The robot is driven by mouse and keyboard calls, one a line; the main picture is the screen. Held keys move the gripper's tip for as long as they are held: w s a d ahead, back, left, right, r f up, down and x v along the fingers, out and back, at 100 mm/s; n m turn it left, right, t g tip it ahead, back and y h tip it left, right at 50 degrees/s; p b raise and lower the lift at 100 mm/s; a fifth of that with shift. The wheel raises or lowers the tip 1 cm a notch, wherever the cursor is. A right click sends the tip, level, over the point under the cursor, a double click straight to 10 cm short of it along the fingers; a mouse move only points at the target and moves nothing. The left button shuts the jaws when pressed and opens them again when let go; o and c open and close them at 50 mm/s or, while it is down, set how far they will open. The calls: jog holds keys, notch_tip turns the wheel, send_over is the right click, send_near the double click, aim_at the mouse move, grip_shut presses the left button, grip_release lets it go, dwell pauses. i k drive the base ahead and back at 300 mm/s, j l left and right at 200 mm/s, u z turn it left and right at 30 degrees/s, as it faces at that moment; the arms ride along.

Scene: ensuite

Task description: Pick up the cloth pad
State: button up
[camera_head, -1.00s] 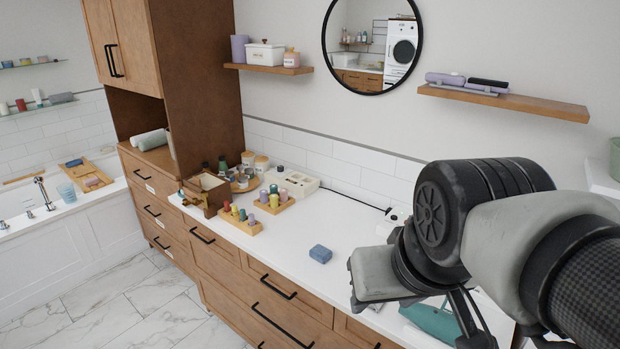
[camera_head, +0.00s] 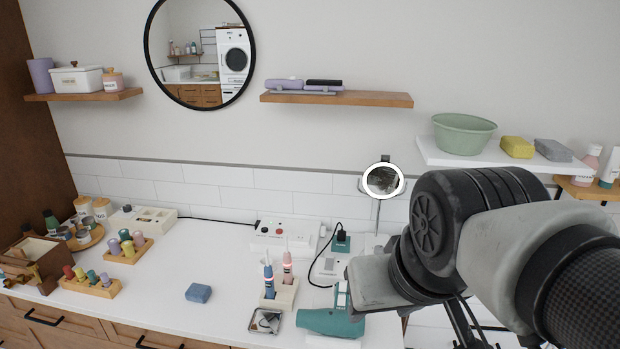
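A small blue pad (camera_head: 198,292), which looks like the cloth pad, lies flat on the white countertop (camera_head: 170,325), left of the middle of the view. Nothing touches it. My arm fills the right side of the view. Thin dark parts of my gripper (camera_head: 468,322) show at the bottom edge below the arm, well to the right of the blue pad. Its fingertips are cut off or hidden, so I cannot tell whether it is open or shut.
A teal hair dryer (camera_head: 330,321), a small metal tray (camera_head: 265,321) and a holder with two upright tools (camera_head: 279,294) stand right of the pad. Wooden peg racks (camera_head: 91,287) and a wooden box (camera_head: 38,262) stand left. The counter around the pad is clear.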

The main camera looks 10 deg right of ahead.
aim_at(196, 293)
jog(key=i+j, duration=0.1)
jog(key=j, duration=0.35)
jog(key=i+j, duration=0.15)
jog(key=j, duration=0.35)
jog(key=i+j, duration=0.1)
jog(key=j, duration=0.35)
jog(key=j+z, duration=0.1)
jog(key=j, duration=1.15)
jog(key=i+u, duration=0.1)
jog(key=i, duration=0.15)
